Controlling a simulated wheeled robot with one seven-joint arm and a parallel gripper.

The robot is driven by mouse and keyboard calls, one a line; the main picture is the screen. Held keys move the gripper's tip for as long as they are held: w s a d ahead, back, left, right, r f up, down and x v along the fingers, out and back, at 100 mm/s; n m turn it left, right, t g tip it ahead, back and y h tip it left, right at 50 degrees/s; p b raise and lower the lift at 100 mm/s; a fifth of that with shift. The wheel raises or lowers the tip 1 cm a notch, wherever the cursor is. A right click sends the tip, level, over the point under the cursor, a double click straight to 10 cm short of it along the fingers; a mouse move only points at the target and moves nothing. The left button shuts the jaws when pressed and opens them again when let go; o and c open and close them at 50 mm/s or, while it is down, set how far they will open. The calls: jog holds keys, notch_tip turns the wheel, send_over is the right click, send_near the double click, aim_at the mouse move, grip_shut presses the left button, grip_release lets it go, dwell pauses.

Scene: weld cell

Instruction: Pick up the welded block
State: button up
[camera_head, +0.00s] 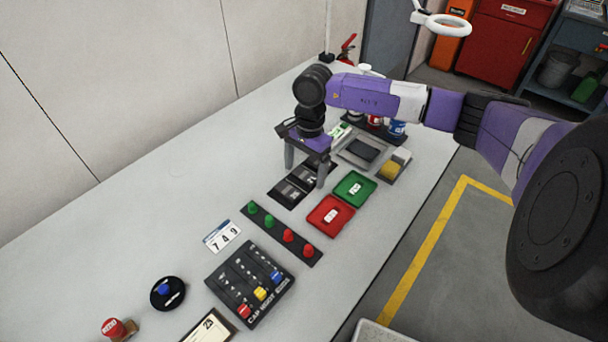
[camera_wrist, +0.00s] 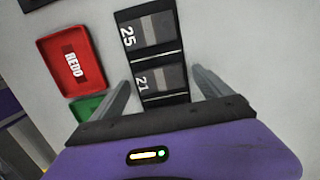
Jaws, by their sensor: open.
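A black two-slot plate (camera_wrist: 148,56) lies on the white table, and it also shows in the head view (camera_head: 276,197). Its slots are marked 25 and 21. Each holds a grey block-like piece with lighter and darker bands: one at 25 (camera_wrist: 158,30) and one at 21 (camera_wrist: 163,78). I cannot tell which piece is the welded block. My gripper (camera_wrist: 162,80) is open and empty, pointing down over the plate. Its fingers stand to either side of slot 21 in the wrist view. In the head view my gripper (camera_head: 305,168) partly hides the plate's far end.
A red tray (camera_head: 318,222) and a green tray (camera_head: 368,191) lie right of the plate. A strip of green and red buttons (camera_head: 270,232) and a slider box (camera_head: 228,286) are nearer. The left table is clear.

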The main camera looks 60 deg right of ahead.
jog(key=c, duration=1.8)
jog(key=shift+r, duration=0.15)
